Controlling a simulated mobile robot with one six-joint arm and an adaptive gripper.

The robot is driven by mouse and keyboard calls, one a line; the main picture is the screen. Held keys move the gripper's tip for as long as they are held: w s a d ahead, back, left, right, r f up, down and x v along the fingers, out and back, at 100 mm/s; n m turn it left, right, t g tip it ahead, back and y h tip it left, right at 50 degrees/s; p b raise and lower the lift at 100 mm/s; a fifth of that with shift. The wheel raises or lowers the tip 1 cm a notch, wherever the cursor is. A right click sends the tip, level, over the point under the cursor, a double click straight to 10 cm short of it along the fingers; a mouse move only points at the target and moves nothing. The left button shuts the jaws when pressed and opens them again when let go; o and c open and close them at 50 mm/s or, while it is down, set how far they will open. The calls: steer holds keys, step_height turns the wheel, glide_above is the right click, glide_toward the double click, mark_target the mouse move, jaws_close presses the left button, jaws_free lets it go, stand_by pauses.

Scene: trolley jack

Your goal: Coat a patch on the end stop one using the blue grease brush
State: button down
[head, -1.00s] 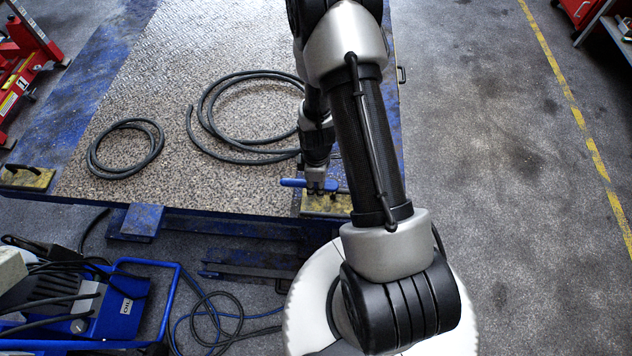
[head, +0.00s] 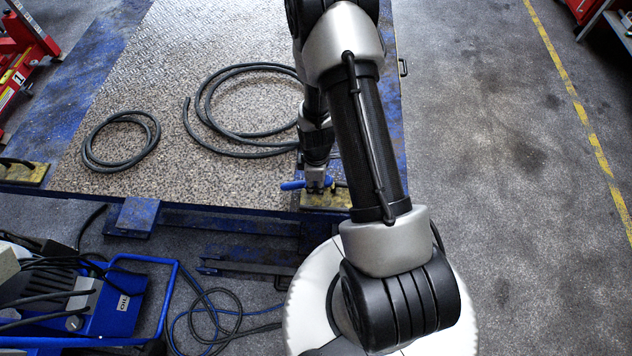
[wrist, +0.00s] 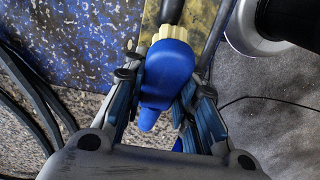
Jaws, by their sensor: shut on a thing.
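My gripper (head: 318,186) is shut on the blue grease brush (head: 292,185) above the platform's near right corner. In the wrist view, the brush's blue body (wrist: 167,78) sits between the fingers, with its pale yellow bristles (wrist: 172,34) pointing towards a black bar on a worn yellow end stop (wrist: 200,18). I cannot tell whether the bristles touch it. This end stop (head: 328,201) is partly hidden by my arm in the head view. Another yellow end stop (head: 22,173) with a black bar lies at the platform's left. No number is readable on either.
Two coils of dark hose, a small one (head: 120,166) and a larger one (head: 190,128), lie on the platform (head: 160,60). A blue hydraulic unit (head: 120,310) with hoses stands at the lower left. Open floor (head: 490,150) lies to the right.

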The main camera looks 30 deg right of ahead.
mark_target(302, 185)
steer(key=shift+w+a, duration=0.55)
steer(key=shift+a, duration=0.3)
steer(key=shift+w+a, duration=0.55)
steer(key=shift+a, duration=0.3)
steer(key=shift+s+a+r, duration=0.15)
steer(key=shift+s+a, duration=0.05)
steer(key=shift+s, duration=0.15)
steer(key=shift+s+d+r, duration=0.1)
steer(key=shift+s+d, duration=0.45)
steer(key=shift+d, duration=0.3)
steer(key=shift+s+d, duration=0.55)
steer(key=shift+d, duration=0.25)
steer(key=shift+s+a+r, duration=0.1)
steer(key=shift+s+a, duration=0.15)
steer(key=shift+s, duration=0.1)
steer(key=shift+w+a, duration=0.6)
steer(key=shift+a, duration=0.25)
steer(key=shift+w+a, duration=0.55)
steer(key=shift+a, duration=0.25)
steer(key=shift+r, duration=0.1)
step_height(302, 185, up, 6)
steer(key=p, duration=0.4)
